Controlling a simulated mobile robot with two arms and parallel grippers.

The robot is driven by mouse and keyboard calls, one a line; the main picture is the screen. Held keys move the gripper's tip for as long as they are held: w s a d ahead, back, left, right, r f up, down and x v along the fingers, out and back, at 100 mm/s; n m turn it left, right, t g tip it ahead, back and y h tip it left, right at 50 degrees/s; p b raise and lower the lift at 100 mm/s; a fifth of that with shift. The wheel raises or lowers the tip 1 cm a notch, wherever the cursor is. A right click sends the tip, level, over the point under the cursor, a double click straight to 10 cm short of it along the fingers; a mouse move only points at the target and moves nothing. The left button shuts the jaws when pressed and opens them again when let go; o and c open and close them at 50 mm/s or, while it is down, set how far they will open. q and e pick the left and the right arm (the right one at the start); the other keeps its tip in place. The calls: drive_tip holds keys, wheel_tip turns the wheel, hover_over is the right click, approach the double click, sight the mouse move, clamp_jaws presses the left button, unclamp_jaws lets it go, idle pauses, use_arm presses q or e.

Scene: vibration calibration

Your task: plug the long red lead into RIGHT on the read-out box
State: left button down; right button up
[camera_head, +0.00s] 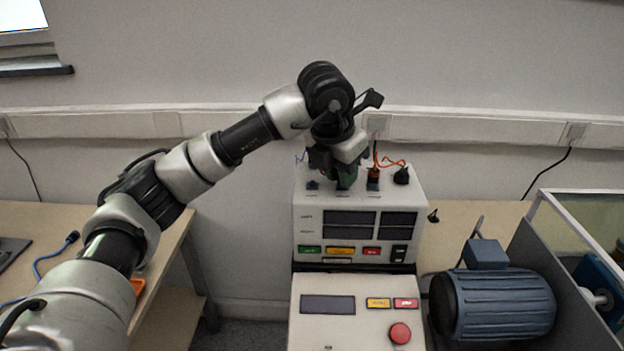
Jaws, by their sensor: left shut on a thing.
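The read-out box (305,225) is the pale upper unit with dark displays, in the middle of the head view. My left gripper (346,178) points down at its top face. It is shut on a small green piece (347,177), perhaps a plug; the fingers hide most of it. I cannot tell whether the piece is seated in a socket. A red plug (373,174) stands upright on the box top just right of the gripper, with a red-orange lead (391,163) near it. The socket labels are too small to read. My right gripper is not in view.
A dark plug (313,184) and a black connector (401,176) flank the gripper on the box top. A control unit with a red button (400,333) stands in front. A blue motor (505,303) is at right. A blue lead (52,255) lies on the left table.

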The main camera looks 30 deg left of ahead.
use_arm(q)
drive_tip(key=shift+m, duration=0.9)
drive_tip(key=shift+a+m+h, duration=0.1)
drive_tip(key=shift+m+h, duration=0.3)
drive_tip(key=shift+m, duration=0.4)
drive_tip(key=shift+w+m+g+h, duration=0.1)
drive_tip(key=shift+m+g+h, duration=0.25)
drive_tip(key=shift+m, duration=0.85)
drive_tip(key=shift+p, duration=0.3)
drive_tip(key=shift+m, duration=0.6)
drive_tip(key=c, duration=0.9)
unclamp_jaws()
drive_tip(key=shift+g, duration=0.25)
